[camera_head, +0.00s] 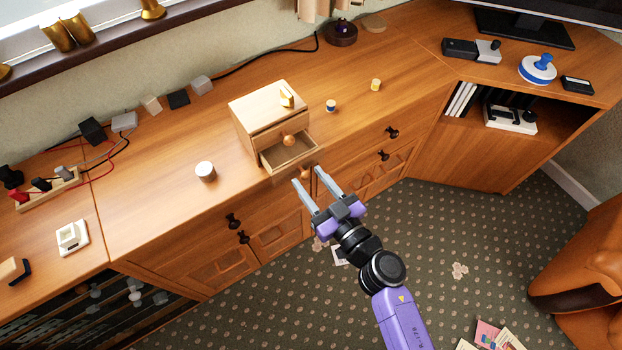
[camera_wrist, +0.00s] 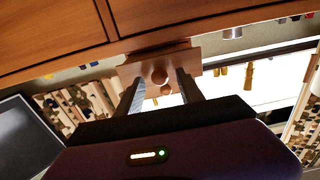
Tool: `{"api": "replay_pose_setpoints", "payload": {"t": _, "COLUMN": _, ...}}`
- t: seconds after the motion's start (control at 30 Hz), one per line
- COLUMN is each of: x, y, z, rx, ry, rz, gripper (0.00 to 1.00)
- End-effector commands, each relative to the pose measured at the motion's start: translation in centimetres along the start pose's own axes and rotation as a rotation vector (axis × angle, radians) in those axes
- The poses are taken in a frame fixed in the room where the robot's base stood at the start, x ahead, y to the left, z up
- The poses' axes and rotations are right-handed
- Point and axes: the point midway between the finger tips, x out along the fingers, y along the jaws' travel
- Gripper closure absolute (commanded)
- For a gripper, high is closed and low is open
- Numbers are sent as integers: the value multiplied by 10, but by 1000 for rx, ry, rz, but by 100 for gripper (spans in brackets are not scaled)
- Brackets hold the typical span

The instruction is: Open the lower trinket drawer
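The small pale wooden trinket box (camera_head: 262,107) stands on the long wooden counter in the head view. Its upper drawer front (camera_head: 277,137) is flush with the box and has a round knob. The lower trinket drawer (camera_head: 289,152) is pulled out toward the counter's front edge, and its empty inside shows. My gripper (camera_head: 308,177) is open, fingers spread, just in front of the lower drawer's round knob (camera_head: 305,173). In the wrist view, a wooden drawer front with a round knob (camera_wrist: 159,75) appears between my spread fingers, with gaps on both sides.
A white cylinder (camera_head: 205,171) stands left of the box. Cabinet doors and dark knobs (camera_head: 392,132) lie below the counter's front edge.

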Motion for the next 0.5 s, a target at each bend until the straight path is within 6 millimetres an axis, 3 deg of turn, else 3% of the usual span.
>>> {"api": "replay_pose_setpoints", "payload": {"t": 0.27, "x": -7, "y": 0, "z": 0, "rx": 1, "ry": -1, "rz": 0, "gripper": 55}}
{"api": "replay_pose_setpoints", "payload": {"t": 0.5, "x": -46, "y": 1, "z": 1, "rx": 0, "ry": -4, "rz": 2, "gripper": 55}}
